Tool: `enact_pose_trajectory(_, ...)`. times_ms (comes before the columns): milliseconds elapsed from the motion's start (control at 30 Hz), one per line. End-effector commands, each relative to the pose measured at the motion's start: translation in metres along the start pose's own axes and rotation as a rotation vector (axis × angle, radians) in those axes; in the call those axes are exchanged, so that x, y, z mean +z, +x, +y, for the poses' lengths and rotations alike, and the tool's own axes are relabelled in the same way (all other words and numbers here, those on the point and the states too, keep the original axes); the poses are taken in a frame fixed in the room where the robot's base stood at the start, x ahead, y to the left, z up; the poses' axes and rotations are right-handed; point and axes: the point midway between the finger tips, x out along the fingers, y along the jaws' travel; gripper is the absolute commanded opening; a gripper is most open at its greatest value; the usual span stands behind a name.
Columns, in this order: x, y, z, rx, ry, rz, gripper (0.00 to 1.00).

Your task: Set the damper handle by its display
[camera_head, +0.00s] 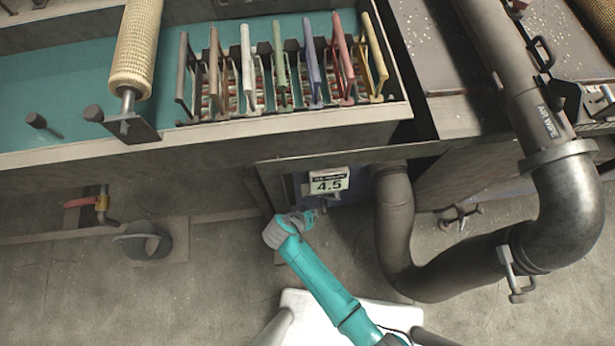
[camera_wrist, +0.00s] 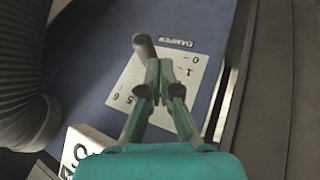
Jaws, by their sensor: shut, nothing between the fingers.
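The display (camera_head: 329,182) reads 4.5 in the head view, on the front of the blue-sided box below the trough. Part of its white face (camera_wrist: 78,148) shows at the lower left of the wrist view, cut off by my gripper. The damper panel (camera_wrist: 197,100) is blue with a white numbered scale, seen upside down. The dark rounded damper handle (camera_wrist: 144,44) stands out over the scale, just beyond my fingertips. My gripper (camera_wrist: 160,68) is shut and empty, its tips beside the handle; I cannot tell whether they touch. In the head view my gripper (camera_head: 304,218) is small, below the display.
A grey hose (camera_head: 393,225) hangs right of the display and joins a thick metal pipe (camera_head: 568,205). The hose (camera_wrist: 22,105) is also at left in the wrist view. Above are a teal trough (camera_head: 90,75) and several coloured handles (camera_head: 280,65). Floor at left is mostly clear.

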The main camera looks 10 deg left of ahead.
Motion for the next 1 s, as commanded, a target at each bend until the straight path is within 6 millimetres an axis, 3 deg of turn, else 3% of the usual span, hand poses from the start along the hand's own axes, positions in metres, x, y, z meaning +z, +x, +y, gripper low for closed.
enact_pose_trajectory(100,0.000,0.016,0.000,0.001,0.001,-0.001,0.00)
enact_pose_trajectory(300,0.000,0.029,0.000,-0.001,-0.001,0.000,0.00)
enact_pose_trajectory(700,0.000,0.030,0.001,-0.003,0.001,0.000,0.00)
enact_pose_trajectory(1000,0.000,0.034,0.013,-0.044,0.017,-0.010,0.00)
